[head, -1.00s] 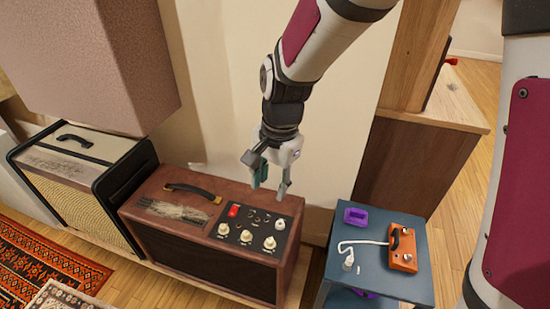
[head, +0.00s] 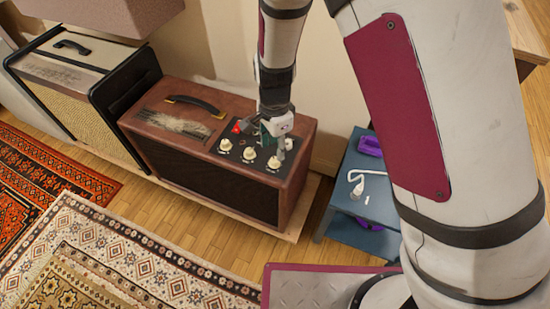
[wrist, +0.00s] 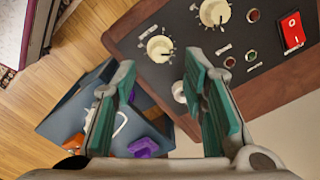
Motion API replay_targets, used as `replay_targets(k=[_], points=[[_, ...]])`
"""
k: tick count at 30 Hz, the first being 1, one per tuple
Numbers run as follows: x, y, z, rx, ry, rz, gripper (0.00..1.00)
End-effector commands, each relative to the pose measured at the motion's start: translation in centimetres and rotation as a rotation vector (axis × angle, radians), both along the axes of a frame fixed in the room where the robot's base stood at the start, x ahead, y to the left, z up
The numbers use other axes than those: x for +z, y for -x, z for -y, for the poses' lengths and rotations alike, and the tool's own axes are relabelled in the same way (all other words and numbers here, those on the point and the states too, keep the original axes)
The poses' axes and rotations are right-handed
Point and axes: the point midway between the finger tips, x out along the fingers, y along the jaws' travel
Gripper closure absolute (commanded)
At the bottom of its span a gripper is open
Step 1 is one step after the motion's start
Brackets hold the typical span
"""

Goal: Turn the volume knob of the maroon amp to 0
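Two large knobs (wrist: 159,48) and (wrist: 214,12) show in the wrist view. A smaller pale knob (wrist: 180,92) shows between the fingers, nearer the right one and partly hidden by it. The knob labels are too small to read, so I cannot tell which is volume. My gripper (head: 277,146) is open and empty, pointing down over the panel's back right part. I cannot tell whether it touches a knob.
A beige amp (head: 62,100) stands to the left. A blue side table (head: 345,203) stands right of the maroon amp, with a white cable and purple objects. In the wrist view an orange object (wrist: 72,144) also shows there. Patterned rugs (head: 130,250) lie in front.

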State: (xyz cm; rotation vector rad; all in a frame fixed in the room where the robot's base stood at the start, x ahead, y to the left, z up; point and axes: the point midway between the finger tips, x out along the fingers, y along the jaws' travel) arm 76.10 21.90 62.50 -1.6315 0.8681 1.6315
Motion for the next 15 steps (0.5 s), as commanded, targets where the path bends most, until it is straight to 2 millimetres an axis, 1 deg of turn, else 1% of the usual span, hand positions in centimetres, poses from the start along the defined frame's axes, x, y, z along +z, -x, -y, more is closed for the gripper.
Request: replay_targets(k=[1, 6, 10, 15], points=[[-1.3, 0.0, 0.0, 0.000, 0.001, -0.002, 0.60], [-3.9, 0.0, 0.0, 0.000, 0.000, -0.001, 0.60], [-5.1, 0.0, 0.0, 0.001, 0.000, 0.000, 0.60], [-5.7, 0.0, 0.0, 0.001, -0.001, 0.001, 0.60]])
